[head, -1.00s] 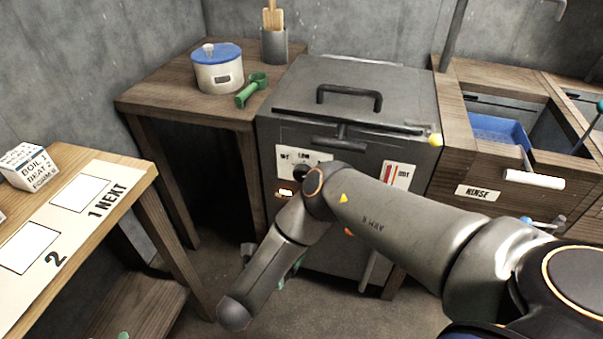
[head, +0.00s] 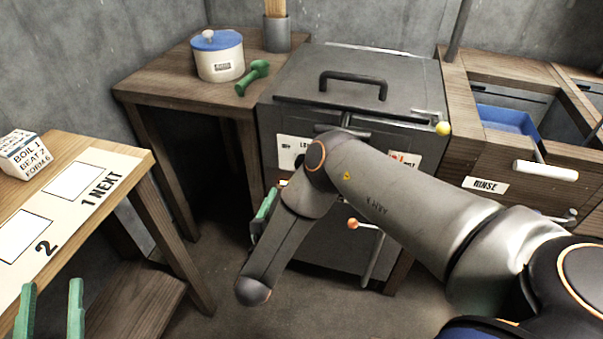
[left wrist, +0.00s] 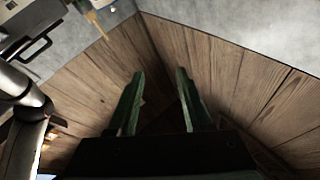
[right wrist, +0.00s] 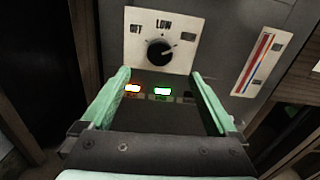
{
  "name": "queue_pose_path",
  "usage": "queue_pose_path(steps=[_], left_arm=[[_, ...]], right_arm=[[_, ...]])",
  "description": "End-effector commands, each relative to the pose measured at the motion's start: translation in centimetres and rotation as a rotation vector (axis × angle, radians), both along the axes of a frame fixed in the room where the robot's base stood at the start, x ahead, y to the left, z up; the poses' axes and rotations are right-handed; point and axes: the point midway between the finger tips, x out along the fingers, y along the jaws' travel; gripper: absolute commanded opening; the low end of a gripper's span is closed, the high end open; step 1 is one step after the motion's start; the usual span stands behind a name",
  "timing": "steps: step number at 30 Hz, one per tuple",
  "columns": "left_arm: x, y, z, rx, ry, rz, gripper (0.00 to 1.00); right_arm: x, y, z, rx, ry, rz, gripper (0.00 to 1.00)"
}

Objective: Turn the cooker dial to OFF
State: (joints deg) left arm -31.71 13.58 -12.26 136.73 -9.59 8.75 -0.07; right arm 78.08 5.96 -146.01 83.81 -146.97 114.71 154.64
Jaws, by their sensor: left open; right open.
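The cooker dial (right wrist: 160,52) is a round black knob on a white plate (right wrist: 130,45), marked OFF at left and LOW at top. Its white pointer mark appears to face up towards LOW. The label at right is too blurred to read. My right gripper (right wrist: 160,74) is open, its green fingers apart below and to either side of the dial, not visibly touching it. In the head view my right arm covers most of the dial; one green finger of the right gripper (head: 265,210) shows by the cooker front (head: 345,90). My left gripper (head: 52,300) is open and empty at lower left.
An orange lamp (right wrist: 132,88) and a green lamp (right wrist: 162,93) glow below the dial. A red-tipped lever (head: 353,224) stands right of my right forearm. A wooden table with a blue-lidded pot (head: 218,60) adjoins the cooker; another table (head: 135,160) is at left.

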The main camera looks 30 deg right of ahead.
Motion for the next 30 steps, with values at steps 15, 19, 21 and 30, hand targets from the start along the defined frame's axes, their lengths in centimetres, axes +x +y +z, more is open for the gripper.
queue_pose_path(steps=[15,19,21,30], left_arm=[[-4.0,-1.2,2.6,-0.034,-0.319,-0.100,0.50],[-5.0,-1.5,2.3,-0.049,-0.376,-0.128,0.50],[-5.6,-1.6,2.2,-0.058,-0.406,-0.142,0.50],[-5.6,-2.1,-2.0,-0.044,-0.397,-0.150,0.50]], right_arm=[[1.6,-1.7,-0.7,0.000,-0.002,-0.003,0.94],[1.8,-2.1,-0.7,0.001,0.000,-0.002,0.94],[1.9,-2.3,-0.7,0.002,-0.001,-0.001,0.94],[3.8,-4.6,-0.8,0.007,0.001,-0.004,0.94]])
